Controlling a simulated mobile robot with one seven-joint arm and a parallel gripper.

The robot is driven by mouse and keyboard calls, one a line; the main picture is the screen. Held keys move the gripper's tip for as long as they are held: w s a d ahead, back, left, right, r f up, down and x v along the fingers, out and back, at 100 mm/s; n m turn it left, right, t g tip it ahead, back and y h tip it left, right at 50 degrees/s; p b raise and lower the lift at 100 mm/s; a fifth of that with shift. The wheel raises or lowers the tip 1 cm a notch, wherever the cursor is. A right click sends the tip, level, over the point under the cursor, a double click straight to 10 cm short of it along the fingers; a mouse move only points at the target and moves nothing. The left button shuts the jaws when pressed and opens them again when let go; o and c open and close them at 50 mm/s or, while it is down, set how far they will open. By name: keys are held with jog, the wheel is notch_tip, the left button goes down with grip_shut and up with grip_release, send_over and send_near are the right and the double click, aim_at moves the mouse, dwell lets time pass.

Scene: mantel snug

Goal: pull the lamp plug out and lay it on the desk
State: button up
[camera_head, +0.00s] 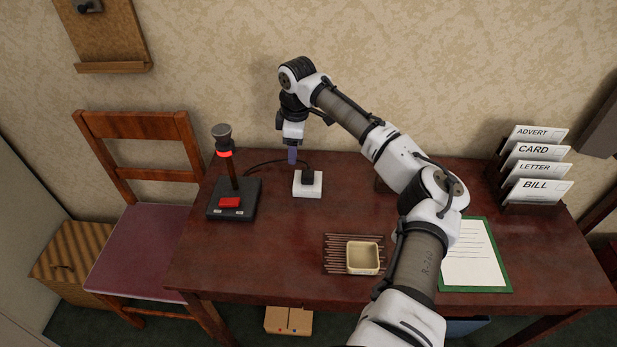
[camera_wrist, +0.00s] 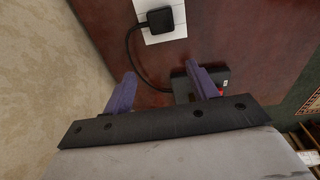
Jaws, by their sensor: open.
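The black lamp plug (camera_head: 308,177) sits in a white socket block (camera_head: 308,190) on the desk (camera_head: 270,235). In the wrist view the plug (camera_wrist: 160,18) and the white socket (camera_wrist: 178,32) are at the top edge, with the cord curving down from the plug. The lamp (camera_head: 231,190) has a black base with a red button and stands left of the socket. My gripper (camera_head: 292,158) is above and just behind the socket, apart from the plug. In the wrist view its purple fingers (camera_wrist: 162,72) are spread and empty, with the plug beyond their tips.
A slatted mat (camera_head: 334,262) with a small square dish (camera_head: 363,257) lies at the front. A green-edged paper (camera_head: 475,258) and a letter rack (camera_head: 532,188) are at the right. A chair (camera_head: 145,240) stands left. Bare desk lies between socket and mat.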

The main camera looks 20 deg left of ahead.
aim_at(308, 174)
jog(key=d, duration=0.2)
jog(key=d+h, duration=0.1)
jog(key=shift+w+d+f+g, duration=0.2)
jog(key=shift+w+d+g, duration=0.1)
jog(key=shift+w+g, duration=0.1)
jog(key=shift+f, duration=0.1)
notch_tip(308, 174, down, 8)
jog(key=b, duration=0.5)
jog(key=shift+a+r, duration=0.1)
jog(key=shift+r, duration=0.15)
jog(key=shift+f, duration=0.65)
jog(key=shift+p, duration=0.7)
dwell(0.3)
grip_shut()
jog(key=shift+r+p, duration=2.45)
jog(key=shift+r, duration=0.6)
